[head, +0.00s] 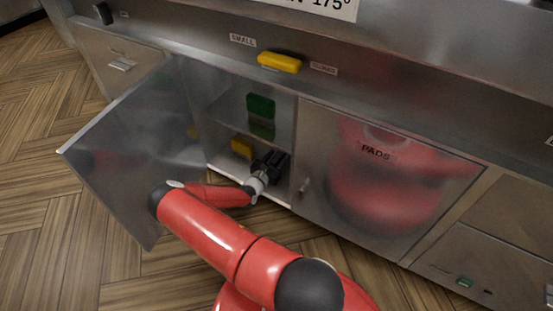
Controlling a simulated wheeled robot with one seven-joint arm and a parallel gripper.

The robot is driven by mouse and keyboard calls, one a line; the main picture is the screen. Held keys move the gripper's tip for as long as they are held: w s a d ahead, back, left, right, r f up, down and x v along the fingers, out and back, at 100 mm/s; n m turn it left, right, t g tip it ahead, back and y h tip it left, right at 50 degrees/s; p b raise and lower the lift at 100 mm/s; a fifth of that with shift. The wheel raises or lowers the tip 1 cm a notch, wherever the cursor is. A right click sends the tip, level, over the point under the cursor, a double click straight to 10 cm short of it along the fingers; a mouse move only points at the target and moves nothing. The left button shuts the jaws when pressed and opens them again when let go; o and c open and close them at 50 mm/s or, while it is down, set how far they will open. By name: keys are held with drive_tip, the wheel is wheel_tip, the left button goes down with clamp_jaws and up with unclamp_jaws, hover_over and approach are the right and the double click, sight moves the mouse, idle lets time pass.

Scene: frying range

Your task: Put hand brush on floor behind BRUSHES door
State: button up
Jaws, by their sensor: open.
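The left cabinet door (135,150) stands open; no lettering shows on the side facing me, so I cannot tell whether it is the BRUSHES door. A small yellow object (241,148) lies on the cabinet floor (275,199), towards the back; it may be the hand brush, but its shape is unclear. My gripper (275,161) is inside the lower compartment, open, just right of the yellow object. I cannot tell whether they touch. Another yellow block-like object (279,62) rests on the ledge above.
A green block (260,104) is on the cabinet's inner shelf (225,110). Drawers (121,63) flank the doors. Wooden floor (60,220) is clear at left.

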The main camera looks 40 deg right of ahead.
drive_tip(key=v, duration=1.1)
drive_tip(key=shift+s+a+r+p, duration=0.15)
drive_tip(key=shift+a+p, duration=0.1)
drive_tip(key=shift+p, duration=0.1)
drive_tip(key=s+a+r+m+g+y, duration=0.3)
drive_tip(key=r+m, duration=0.3)
drive_tip(key=r, duration=0.2)
drive_tip(key=s+a+r+m+g+y, duration=0.25)
drive_tip(key=r+m, duration=0.25)
drive_tip(key=r, duration=0.3)
drive_tip(key=s+a+r+m+g+y, duration=0.3)
drive_tip(key=r+m, duration=0.3)
drive_tip(key=r, duration=0.2)
drive_tip(key=s+a+r+m+t+y, duration=0.2)
drive_tip(key=s+a+r+t+y, duration=0.1)
drive_tip(key=s+r, duration=0.4)
drive_tip(key=s+a+r+m+t+y, duration=0.3)
drive_tip(key=s+a+r, duration=0.4)
drive_tip(key=r, duration=0.5)
drive_tip(key=shift+s+a+t+y, duration=0.3)
drive_tip(key=shift+a+t+y, duration=0.35)
drive_tip(key=shift+y, duration=0.4)
drive_tip(key=shift+d+r, duration=0.1)
